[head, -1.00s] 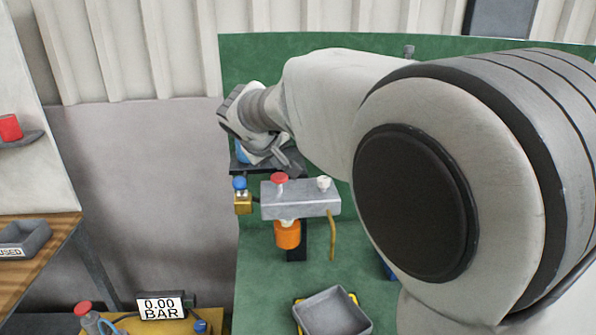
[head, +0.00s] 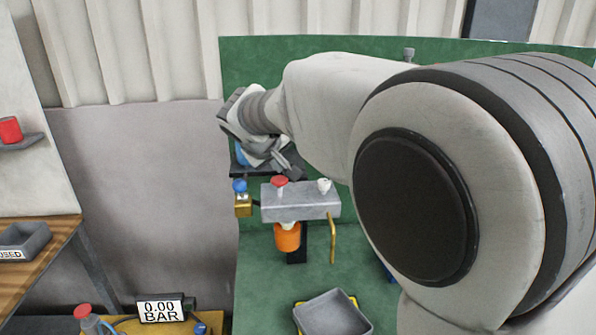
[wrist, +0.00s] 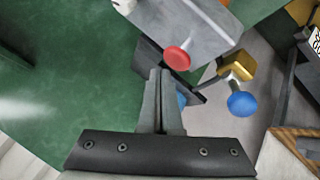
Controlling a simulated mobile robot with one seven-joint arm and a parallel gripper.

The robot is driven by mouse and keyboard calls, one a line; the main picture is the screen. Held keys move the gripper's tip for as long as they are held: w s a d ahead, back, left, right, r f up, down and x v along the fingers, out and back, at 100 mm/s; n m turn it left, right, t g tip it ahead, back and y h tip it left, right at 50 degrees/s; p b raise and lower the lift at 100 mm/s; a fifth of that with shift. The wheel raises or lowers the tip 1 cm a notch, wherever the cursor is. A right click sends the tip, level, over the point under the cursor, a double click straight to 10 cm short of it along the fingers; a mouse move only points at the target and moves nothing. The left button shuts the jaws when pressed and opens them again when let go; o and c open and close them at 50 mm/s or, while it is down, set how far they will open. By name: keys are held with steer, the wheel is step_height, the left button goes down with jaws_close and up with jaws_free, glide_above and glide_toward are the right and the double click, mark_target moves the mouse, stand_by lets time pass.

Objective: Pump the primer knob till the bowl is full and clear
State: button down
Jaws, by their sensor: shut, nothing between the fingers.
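A grey filter head (head: 305,204) carries a red knob (head: 279,182) on its left top and a small white knob (head: 324,185) on its right. The red knob is likely the primer knob. An orange bowl (head: 287,237) hangs below the head; I cannot see its contents. My gripper (head: 295,170) is just behind and above the red knob. In the wrist view my gripper (wrist: 163,72) is shut and empty, its tips short of the red knob (wrist: 177,57) with a small visible gap.
A brass valve with a blue knob (head: 240,184) sits left of the head. A dark shelf (head: 238,170) is behind it. A grey tray (head: 334,314) lies below, and a gauge (head: 161,309) reads 0.00 BAR. My arm hides the right side.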

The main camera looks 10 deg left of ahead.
mark_target(281, 179)
steer(key=shift+f, duration=0.1)
stand_by(0.7)
steer(key=shift+f+b, duration=0.4)
steer(key=shift+b, duration=0.2)
steer(key=shift+f+b, duration=0.95)
steer(key=shift+f, duration=0.1)
stand_by(0.7)
steer(key=shift+r, duration=0.1)
steer(key=shift+r+p, duration=1)
steer(key=shift+r, duration=0.4)
steer(key=shift+r+p, duration=1.8)
steer(key=shift+r, duration=0.8)
steer(key=shift+d+f, duration=0.1)
